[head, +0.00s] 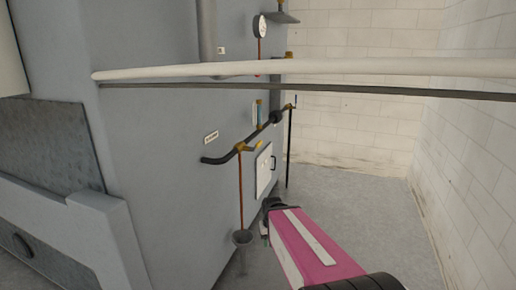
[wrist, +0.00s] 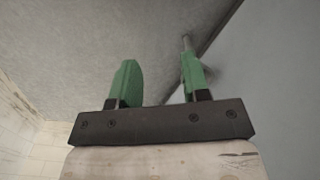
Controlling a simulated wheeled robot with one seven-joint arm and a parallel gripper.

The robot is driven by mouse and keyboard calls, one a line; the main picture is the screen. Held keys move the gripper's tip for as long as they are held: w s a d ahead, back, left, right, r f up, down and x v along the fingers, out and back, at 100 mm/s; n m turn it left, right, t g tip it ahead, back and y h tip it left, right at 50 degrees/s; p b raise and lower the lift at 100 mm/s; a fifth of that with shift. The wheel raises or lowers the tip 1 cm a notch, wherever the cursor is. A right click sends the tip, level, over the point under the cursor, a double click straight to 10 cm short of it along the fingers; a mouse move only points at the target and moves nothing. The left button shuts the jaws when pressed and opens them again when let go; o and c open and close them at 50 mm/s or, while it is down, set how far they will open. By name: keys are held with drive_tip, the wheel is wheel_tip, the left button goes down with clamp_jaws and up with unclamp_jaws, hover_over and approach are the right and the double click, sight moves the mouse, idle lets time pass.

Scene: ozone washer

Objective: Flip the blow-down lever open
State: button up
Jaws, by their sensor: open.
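A copper pipe (head: 240,190) runs down from the valve to a dark funnel (head: 242,238). My gripper (head: 266,232) is low, to the right of the funnel and well below the lever, touching neither. In the wrist view its green fingers (wrist: 159,62) are apart with nothing between them. The lever is not in the wrist view.
A long pale rail (head: 300,68) and a dark bar cross in front of the machine above the lever. A black pipe (head: 220,159) slopes along the machine. A white hatch (head: 264,170) is right of the copper pipe. Floor (head: 370,200) toward the brick wall is clear.

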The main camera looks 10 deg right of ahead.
drive_tip(key=shift+w, duration=0.1)
drive_tip(key=c, duration=0.5)
drive_tip(key=shift+w+d, duration=0.15)
drive_tip(key=shift+w, duration=0.2)
clamp_jaws()
drive_tip(key=w+d+r+n+t+h, duration=0.1)
drive_tip(key=w+d+n+t, duration=0.4)
drive_tip(key=w, duration=0.6)
drive_tip(key=w+d+r+n+t+h, duration=0.15)
drive_tip(key=w+n+t, duration=0.35)
drive_tip(key=w, duration=0.7)
drive_tip(key=w+d+r+n+t+y, duration=0.2)
drive_tip(key=w+r+n+t+y, duration=0.1)
drive_tip(key=w+r+n+t, duration=0.4)
drive_tip(key=shift+s+a+r+n+g+y, duration=0.1)
drive_tip(key=shift+r+n+g+y, duration=0.55)
drive_tip(key=shift+n+y, duration=3.85)
drive_tip(key=shift+s+a+r+n+g+y, duration=0.15)
drive_tip(key=shift+r+n+g+y, duration=0.55)
drive_tip(key=shift+n+y, duration=3.8)
drive_tip(key=shift+s+d+r+n+g+y, duration=0.1)
drive_tip(key=shift+r+n+g+y, duration=0.55)
drive_tip(key=shift+n+y, duration=3.85)
drive_tip(key=n+h, duration=0.4)
drive_tip(key=shift+r+t, duration=0.25)
drive_tip(key=shift+t, duration=0.05)
